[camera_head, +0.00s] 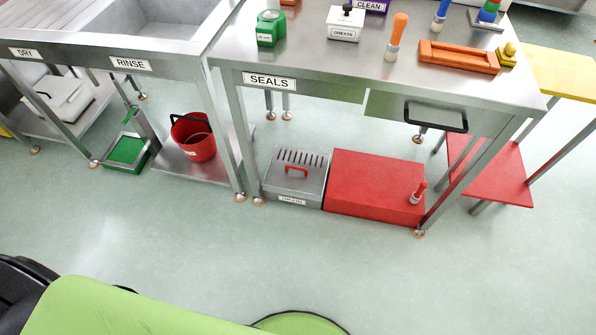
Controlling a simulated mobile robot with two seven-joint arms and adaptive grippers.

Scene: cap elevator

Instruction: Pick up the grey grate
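The grey grate (303,160) has a row of dark slots and a red handle (296,170). It lies on top of a grey box (291,200) labelled DRAIN, on the low level under the SEALS table (310,80). The handle stands up from the grate near its front. No gripper shows in this view, so neither is seen at the grate.
Table legs (247,145) flank the space. A red bucket (192,138) stands to the left. The floor (300,260) in front is clear.

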